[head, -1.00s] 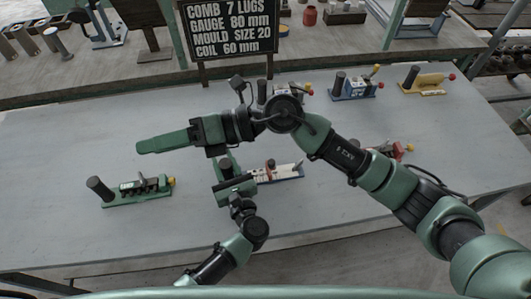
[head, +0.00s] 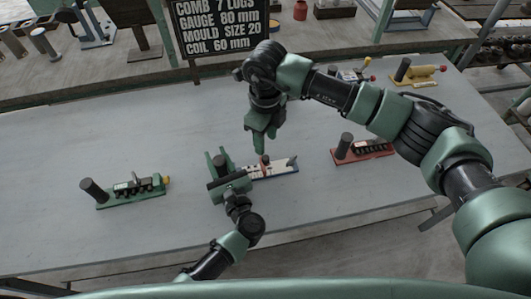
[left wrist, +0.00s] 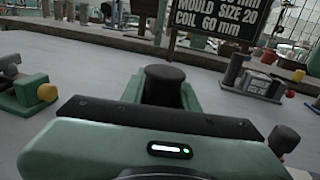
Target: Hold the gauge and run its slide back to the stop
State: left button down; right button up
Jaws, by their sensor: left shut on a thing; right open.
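My left gripper (head: 219,163) is shut on the gauge's black upright handle (left wrist: 165,84), with a green finger on each side. My right gripper (head: 258,145) is open and points down, just above and behind the slide knob. I cannot tell whether its fingers touch the knob.
A green device (head: 133,190) stands to the left and a red one (head: 362,149) to the right. A yellow one (head: 417,73) is at the far right. A black sign (head: 218,22) reading "GAUGE 80 mm" stands behind. The bench front is clear.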

aim_at(265, 157)
notch_tip(265, 157, down, 7)
jog(key=shift+f, duration=0.15)
grip_shut()
jog(key=shift+a, duration=0.1)
dwell(1.4)
